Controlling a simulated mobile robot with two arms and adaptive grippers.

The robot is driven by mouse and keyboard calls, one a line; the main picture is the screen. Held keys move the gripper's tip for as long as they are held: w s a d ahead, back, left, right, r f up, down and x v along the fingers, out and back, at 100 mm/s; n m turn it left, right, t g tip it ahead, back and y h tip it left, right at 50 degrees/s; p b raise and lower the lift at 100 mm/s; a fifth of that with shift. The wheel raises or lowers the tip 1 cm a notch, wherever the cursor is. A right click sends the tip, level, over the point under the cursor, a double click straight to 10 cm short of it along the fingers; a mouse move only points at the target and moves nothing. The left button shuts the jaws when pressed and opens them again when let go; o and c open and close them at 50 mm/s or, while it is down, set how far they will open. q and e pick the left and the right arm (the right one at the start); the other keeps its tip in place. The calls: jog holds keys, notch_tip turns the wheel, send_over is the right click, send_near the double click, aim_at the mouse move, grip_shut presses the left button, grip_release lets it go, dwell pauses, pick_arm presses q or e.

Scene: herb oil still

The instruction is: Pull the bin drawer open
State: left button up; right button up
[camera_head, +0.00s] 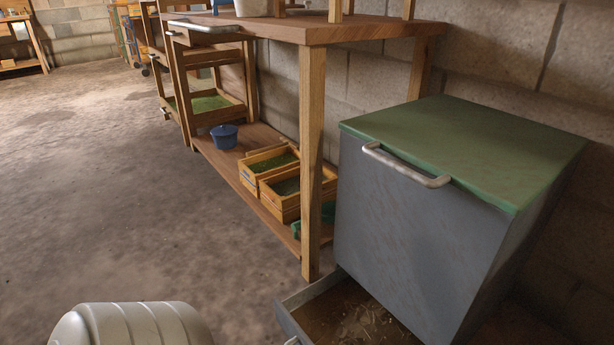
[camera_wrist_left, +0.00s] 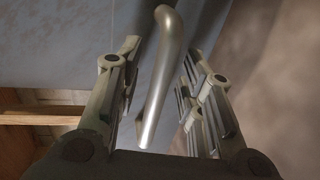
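The grey bin (camera_head: 420,240) with a green lid (camera_head: 470,145) stands at the right in the head view. A metal handle (camera_head: 405,166) is on its upper front. The bin drawer (camera_head: 286,317) juts out at the bottom, partly open, with straw-like bits inside; the lower frame edge cuts it off. A bit of its handle (camera_head: 292,341) shows there. In the left wrist view my left gripper (camera_wrist_left: 160,55) is open, its fingers on either side of a metal handle (camera_wrist_left: 158,85) on a grey panel, with gaps visible on both sides. My right gripper is in neither view.
A wooden bench (camera_head: 312,160) stands left of the bin, its front leg close to the drawer. Its low shelf holds wooden crates (camera_head: 284,190) and a blue pot (camera_head: 224,136). The floor (camera_head: 150,210) at the left is clear.

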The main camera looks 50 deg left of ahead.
pick_arm(q)
jog(key=v, duration=0.7)
jog(key=shift+s, duration=0.25)
jog(key=shift+a, duration=0.1)
